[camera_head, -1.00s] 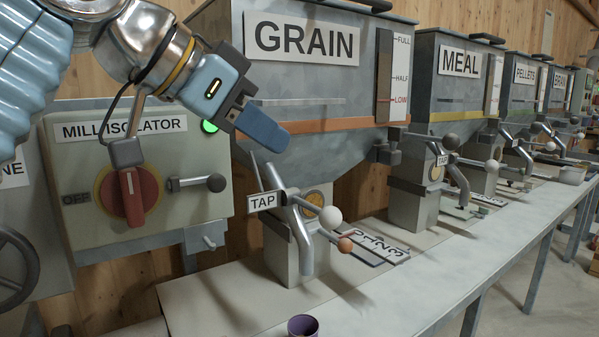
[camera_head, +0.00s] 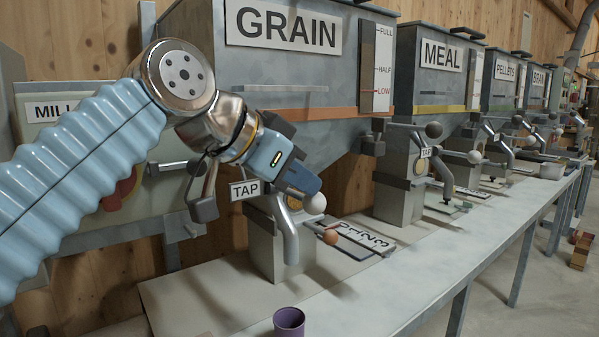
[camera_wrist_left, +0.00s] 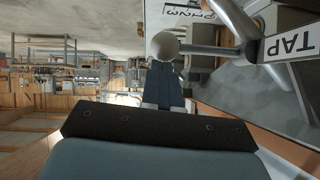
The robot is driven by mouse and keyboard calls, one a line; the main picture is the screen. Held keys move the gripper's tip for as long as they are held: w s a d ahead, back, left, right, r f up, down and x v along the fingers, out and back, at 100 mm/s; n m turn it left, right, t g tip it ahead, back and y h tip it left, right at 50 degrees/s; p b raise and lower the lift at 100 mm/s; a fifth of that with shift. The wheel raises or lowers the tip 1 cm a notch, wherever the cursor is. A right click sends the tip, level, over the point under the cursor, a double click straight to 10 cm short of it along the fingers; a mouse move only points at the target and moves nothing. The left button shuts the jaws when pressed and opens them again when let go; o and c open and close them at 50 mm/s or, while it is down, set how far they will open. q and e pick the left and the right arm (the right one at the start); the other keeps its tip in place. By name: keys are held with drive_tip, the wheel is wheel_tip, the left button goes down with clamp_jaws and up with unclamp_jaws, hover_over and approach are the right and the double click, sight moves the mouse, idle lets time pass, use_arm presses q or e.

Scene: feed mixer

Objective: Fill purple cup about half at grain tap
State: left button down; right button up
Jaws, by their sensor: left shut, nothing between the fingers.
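The purple cup (camera_head: 289,322) stands upright on the bench at the bottom of the head view, in front of the grain tap and apart from its spout. The grain tap (camera_head: 289,232) has a bent grey spout, a lever with a white ball knob (camera_head: 315,203) and a smaller orange-brown knob (camera_head: 331,237). My left gripper (camera_head: 314,190) is shut and empty, its fingertips right at the white knob. In the left wrist view the fingers (camera_wrist_left: 167,88) point at the white knob (camera_wrist_left: 166,46); I cannot tell if they touch. The cup's inside is mostly hidden.
The grain hopper (camera_head: 290,75) hangs above the tap, with a FULL, HALF, LOW gauge. A numbered plate (camera_head: 362,238) lies right of the tap. The mill isolator box (camera_head: 75,165) is behind my left arm.

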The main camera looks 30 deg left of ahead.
use_arm(q)
drive_tip(key=f+m+y+b, duration=0.1)
drive_tip(key=f+b, duration=0.1)
drive_tip(key=f+m+t+y+b, duration=0.1)
drive_tip(key=f+b, duration=0.1)
drive_tip(key=f+y+b, duration=0.1)
drive_tip(key=b, duration=0.1)
drive_tip(key=shift+s+d+f+m+t+b, duration=0.15)
drive_tip(key=shift+d+f+m+t+b, duration=0.15)
drive_tip(key=shift+f+m+t+b, duration=0.1)
use_arm(e)
wheel_tip(320, 180, down, 6)
drive_tip(key=d, duration=0.2)
drive_tip(key=shift+w+f, duration=0.25)
drive_tip(key=shift+w, duration=0.1)
